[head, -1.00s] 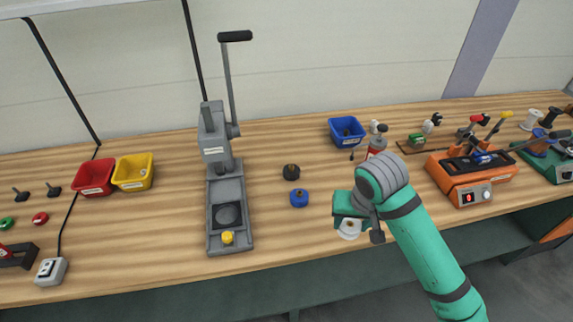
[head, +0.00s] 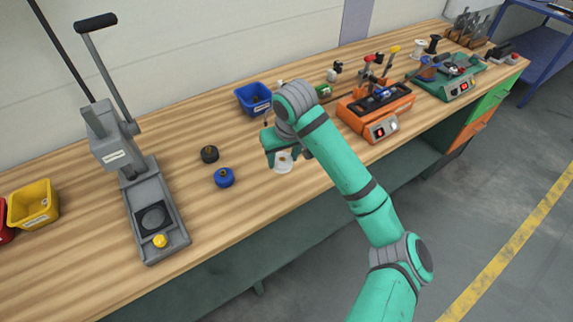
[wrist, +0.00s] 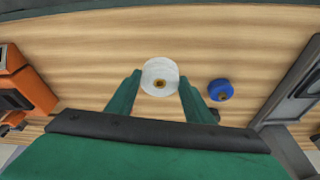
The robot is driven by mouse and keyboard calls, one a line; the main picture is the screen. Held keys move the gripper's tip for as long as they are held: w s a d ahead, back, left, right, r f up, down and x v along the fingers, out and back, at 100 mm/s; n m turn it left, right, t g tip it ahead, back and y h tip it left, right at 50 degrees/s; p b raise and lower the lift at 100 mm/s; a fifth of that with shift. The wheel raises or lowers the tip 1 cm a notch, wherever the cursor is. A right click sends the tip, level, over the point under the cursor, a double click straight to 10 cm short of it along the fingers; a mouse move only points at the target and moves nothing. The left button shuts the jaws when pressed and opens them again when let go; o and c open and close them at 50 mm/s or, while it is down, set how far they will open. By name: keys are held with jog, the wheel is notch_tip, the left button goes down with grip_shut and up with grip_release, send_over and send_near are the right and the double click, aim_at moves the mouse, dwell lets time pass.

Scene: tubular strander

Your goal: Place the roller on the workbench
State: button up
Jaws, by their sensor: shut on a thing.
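A white roller (wrist: 151,70) with a brass-coloured centre is between the fingertips of my gripper (wrist: 160,80) in the wrist view. The gripper is shut on it. In the head view the white roller (head: 284,162) shows just under my green gripper (head: 280,154), over the front part of the wooden workbench (head: 70,275). I cannot tell whether it touches the bench top.
A grey lever press (head: 140,185) with a yellow knob stands left of the rollers. A blue bin (head: 254,97) is behind the gripper. An orange machine (head: 372,122) and a green machine (head: 452,82) stand to the right. The bench between press and gripper is mostly clear.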

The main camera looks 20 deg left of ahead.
aim_at(288, 154)
jog(key=w+f, duration=0.1)
jog(key=f, duration=0.1)
jog(key=w+f, duration=0.2)
jog(key=shift+w+f, duration=0.15)
jog(key=shift+w, duration=0.1)
jog(key=x, duration=0.3)
jog(key=shift+d, duration=0.25)
jog(key=shift+f, duration=0.45)
jog(key=shift+f, duration=0.15)
jog(key=o, duration=1.7)
jog(key=shift+c, duration=0.2)
jog(key=v, duration=1.2)
